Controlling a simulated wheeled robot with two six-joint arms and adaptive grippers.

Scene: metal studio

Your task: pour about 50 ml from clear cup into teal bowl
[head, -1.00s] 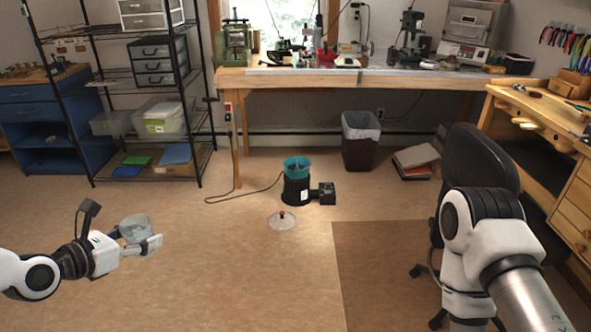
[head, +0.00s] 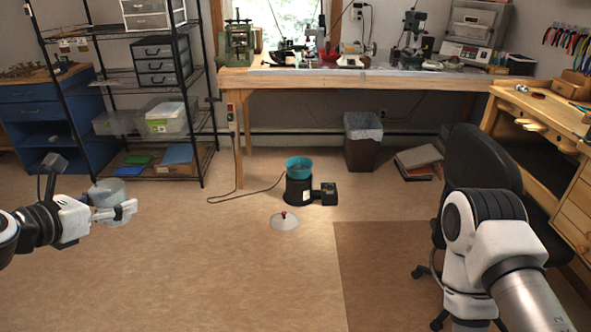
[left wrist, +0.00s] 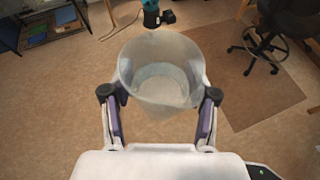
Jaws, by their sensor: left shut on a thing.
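The clear cup (head: 107,190) is held upright, or nearly so, in my left gripper (head: 124,209) at the left of the head view. In the left wrist view the cup (left wrist: 160,75) sits between the two fingers of my left gripper (left wrist: 160,100), which are shut on its sides. Something pale shows in its lower part; I cannot tell how much it holds. The teal bowl (head: 299,168) sits on top of a black cylindrical machine, well to the right of the cup. The bowl also shows at the top of the left wrist view (left wrist: 150,4). My right gripper is not in view.
The black machine (head: 298,190) stands on the floor with a cord running left. A wire shelf (head: 200,100) stands behind the cup. An office chair (head: 480,165) is at right. The floor between cup and bowl is clear.

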